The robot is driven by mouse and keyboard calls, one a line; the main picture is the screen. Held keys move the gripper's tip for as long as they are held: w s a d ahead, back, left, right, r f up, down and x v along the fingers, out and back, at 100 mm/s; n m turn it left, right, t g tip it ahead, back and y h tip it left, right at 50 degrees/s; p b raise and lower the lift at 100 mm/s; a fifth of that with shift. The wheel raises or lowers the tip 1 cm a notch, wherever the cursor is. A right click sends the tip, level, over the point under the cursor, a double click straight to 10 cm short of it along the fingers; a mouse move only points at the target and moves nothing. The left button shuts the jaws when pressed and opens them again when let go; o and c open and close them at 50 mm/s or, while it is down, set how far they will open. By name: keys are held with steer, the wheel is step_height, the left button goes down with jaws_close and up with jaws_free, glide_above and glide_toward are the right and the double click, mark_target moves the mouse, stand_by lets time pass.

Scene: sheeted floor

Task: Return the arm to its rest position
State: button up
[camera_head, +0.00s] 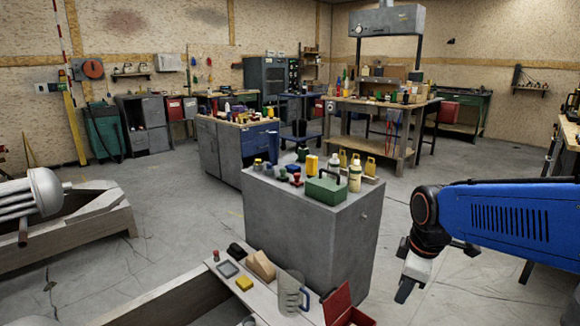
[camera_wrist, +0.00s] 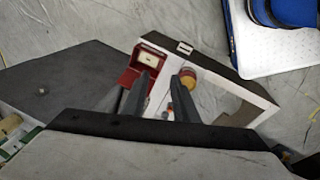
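My arm with its blue link reaches in from the right edge of the head view. Its end hangs down, with my gripper (camera_head: 405,288) pointing at the floor, to the right of the grey cabinet (camera_head: 310,235). In the wrist view my gripper (camera_wrist: 163,85) shows dark fingers with a gap between them, and I see nothing held. Beyond the fingers are an open red box (camera_wrist: 150,62) and a white bench top (camera_wrist: 222,75). The gripper looks apart from both.
A bench with a clear jug (camera_head: 290,292), a yellow block (camera_head: 244,283) and a red box (camera_head: 345,308) stands at front. A green toolbox (camera_head: 326,188) and bottles stand on the cabinet. A wooden workbench (camera_head: 370,106) is behind. Bare floor (camera_head: 465,285) lies below the arm.

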steer(key=s+d+r+m+t, duration=0.1)
steer(key=s+d+m+t, duration=0.1)
steer(key=s+m, duration=1)
steer(key=shift+s+r, duration=0.35)
steer(key=shift+s, duration=0.9)
